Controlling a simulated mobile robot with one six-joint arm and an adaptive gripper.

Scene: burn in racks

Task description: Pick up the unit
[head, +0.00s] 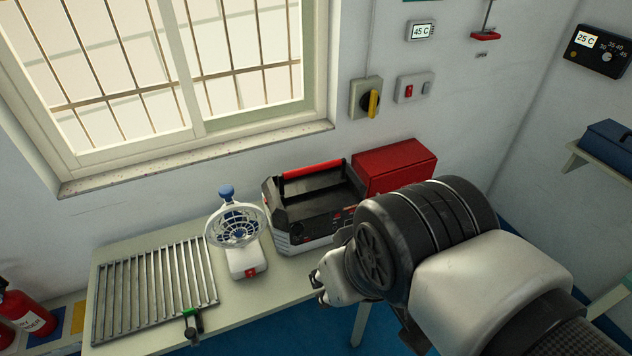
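A small white fan-like device (238,236) with a round blue-centred grille, a blue knob on top and a red switch on its base stands upright on the bench. I cannot tell for sure whether this is the unit. My gripper (322,288) is at the right of the device, apart from it, near the front edge of the bench. Its small fingers point left and are partly hidden by my wrist. I cannot make out whether they are open or shut, and I see nothing held in them.
A slatted metal rack (155,290) lies on the bench (110,250) at left, with a green-topped clamp (192,325) at its front edge. A black-and-grey tool carrier (315,205) with a red handle and a red box (398,166) stand behind my gripper. Fire extinguishers (25,312) stand at far left.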

